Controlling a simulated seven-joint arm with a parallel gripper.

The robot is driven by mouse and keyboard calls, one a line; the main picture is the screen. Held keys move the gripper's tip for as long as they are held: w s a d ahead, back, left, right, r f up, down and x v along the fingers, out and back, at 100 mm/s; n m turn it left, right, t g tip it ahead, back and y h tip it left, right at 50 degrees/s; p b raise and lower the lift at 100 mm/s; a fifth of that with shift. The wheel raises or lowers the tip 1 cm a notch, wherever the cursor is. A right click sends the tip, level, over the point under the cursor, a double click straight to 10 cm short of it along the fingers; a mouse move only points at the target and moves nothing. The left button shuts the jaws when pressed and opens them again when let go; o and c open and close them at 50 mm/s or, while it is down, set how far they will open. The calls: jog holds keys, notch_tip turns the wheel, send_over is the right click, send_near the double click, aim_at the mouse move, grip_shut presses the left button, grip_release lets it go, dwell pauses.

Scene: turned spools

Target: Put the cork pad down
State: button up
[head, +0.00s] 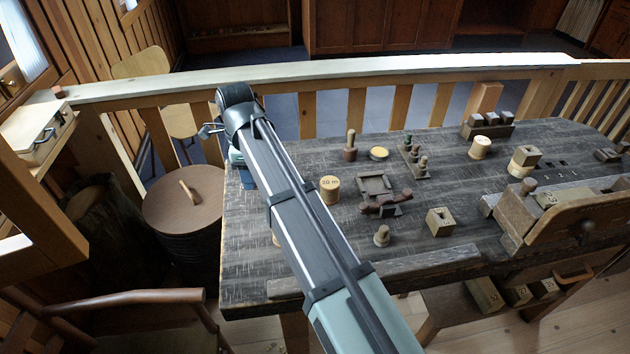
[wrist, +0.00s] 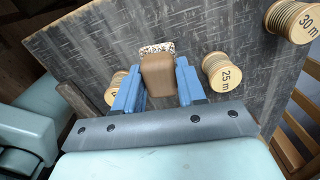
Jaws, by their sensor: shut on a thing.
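My gripper (wrist: 157,78) is shut on the cork pad (wrist: 158,76), a brown block with a speckled light and dark face at its far end. The blue fingers press it from both sides in the wrist view. The pad is over the dark, worn table top; whether it touches the wood I cannot tell. In the head view my gripper (head: 246,178) is at the table's left end, mostly behind my arm, and the pad is hidden there.
A spool marked 25 m (wrist: 222,72) stands close right of my gripper, and a 30 m spool (wrist: 293,20) farther right. Another spool (wrist: 115,88) is partly hidden left of the fingers. The table (head: 240,285) has a small tray (head: 374,187) and wooden pieces beyond; a lidded barrel (head: 183,208) stands left.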

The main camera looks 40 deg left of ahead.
jog(key=w+d+m, duration=0.8)
jog(key=w+d, duration=2.4)
jog(key=d, duration=0.3)
jog(key=shift+n, duration=0.3)
jog(key=shift+s+d+f, duration=0.2)
jog(key=shift+s+f, duration=0.05)
jog(key=shift+f, duration=1.3)
jog(key=shift+s+d+f, duration=0.15)
jog(key=shift+s+f, duration=0.15)
jog(key=shift+f, duration=1.3)
jog(key=shift+s+d+f, duration=0.2)
jog(key=shift+s+f, duration=0.05)
jog(key=shift+f, duration=1.3)
jog(key=shift+f, duration=0.1)
jog(key=o, duration=1.1)
